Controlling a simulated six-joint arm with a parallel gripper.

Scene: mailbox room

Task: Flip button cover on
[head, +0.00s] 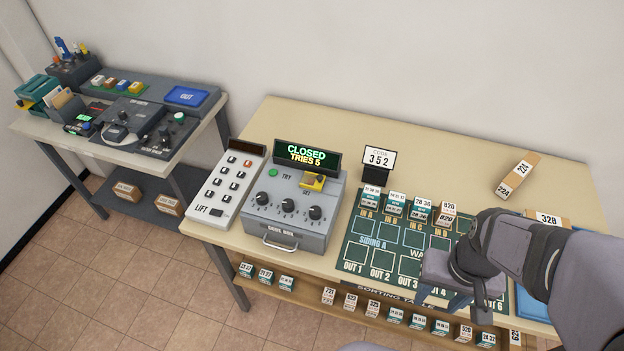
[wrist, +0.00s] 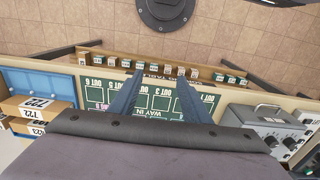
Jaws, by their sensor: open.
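A small yellow button cover (head: 313,181) sits on the upper right of the grey control box (head: 290,222), by the SET label. I cannot tell whether it lies flat or is raised. The box has several black knobs on top and a handle at its front. My gripper (head: 438,299) is open and empty above the right part of the green sorting board, well to the right of the box. In the wrist view my gripper (wrist: 159,78) points at the board's edge. The box (wrist: 268,125) shows there at the right; the cover is not clearly visible.
A display (head: 307,157) reading "CLOSED TRIES 5" stands behind the box. A white LIFT keypad (head: 224,187) is left of it, a code sign (head: 379,159) right. Labelled blocks line the sorting board (head: 360,240). A lone block (head: 518,175) lies at the back right.

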